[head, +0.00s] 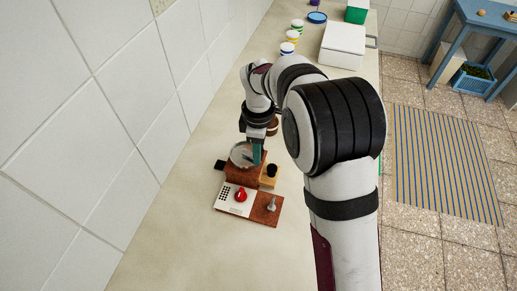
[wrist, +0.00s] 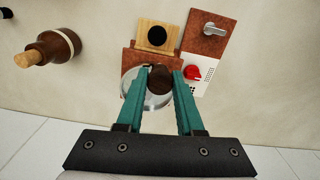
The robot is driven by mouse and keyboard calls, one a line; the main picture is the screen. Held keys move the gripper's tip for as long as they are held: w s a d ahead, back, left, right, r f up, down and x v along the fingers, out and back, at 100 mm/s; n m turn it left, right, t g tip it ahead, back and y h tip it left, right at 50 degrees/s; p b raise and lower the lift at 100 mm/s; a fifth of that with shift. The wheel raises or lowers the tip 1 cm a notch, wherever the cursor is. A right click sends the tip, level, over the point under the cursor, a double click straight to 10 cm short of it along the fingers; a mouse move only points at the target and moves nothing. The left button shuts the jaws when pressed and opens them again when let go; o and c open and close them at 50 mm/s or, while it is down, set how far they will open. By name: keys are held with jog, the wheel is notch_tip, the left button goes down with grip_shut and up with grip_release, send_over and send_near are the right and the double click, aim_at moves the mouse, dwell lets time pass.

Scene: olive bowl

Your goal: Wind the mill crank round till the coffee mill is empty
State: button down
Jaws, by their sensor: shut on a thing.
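The coffee mill (head: 240,173) stands on the counter, a reddish-brown box with a round silvery top. In the wrist view the mill body (wrist: 130,57) shows beyond my gripper, with its silvery top (wrist: 154,101) beneath the fingers. My gripper (wrist: 161,76) has teal fingers shut on the dark brown crank knob (wrist: 159,82), which sits between them over the silvery top. In the head view my gripper (head: 257,152) reaches down onto the mill; the knob is hidden there. The crank arm and the mill's inside cannot be made out. A pale wooden part with a dark round centre (wrist: 157,37) adjoins the mill.
A panel with a red knob (head: 240,195) and a metal lever (head: 271,204) lies close in front of the mill. A brown wooden, bottle-like thing (wrist: 53,48) stands nearby. Several cups and a white box (head: 343,45) are farther back. The tiled wall (head: 80,130) borders the counter.

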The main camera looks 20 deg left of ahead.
jog(key=m, duration=0.1)
jog(key=s+m, duration=0.1)
jog(key=m, duration=0.1)
jog(key=a+m, duration=0.1)
jog(key=m, duration=0.1)
jog(key=shift+s, duration=0.35)
jog(key=m, duration=0.2)
jog(key=a+m, duration=0.1)
jog(key=s+m, duration=0.1)
jog(key=m, duration=0.1)
jog(key=shift+a+m, duration=0.3)
jog(key=m, duration=0.1)
jog(key=a+m, duration=0.1)
jog(key=m, duration=0.1)
jog(key=shift+s+a+m, duration=0.2)
jog(key=shift+m, duration=0.1)
jog(key=m, duration=0.1)
jog(key=a+m, duration=0.1)
jog(key=shift+m, duration=0.4)
jog(key=shift+w+a+m, duration=0.25)
jog(key=shift+a+m, duration=0.15)
jog(key=shift+m, duration=0.75)
jog(key=shift+w+a+m, duration=0.2)
jog(key=shift+a+m, duration=0.15)
jog(key=shift+m, duration=0.8)
jog(key=c, duration=0.6)
grip_release()
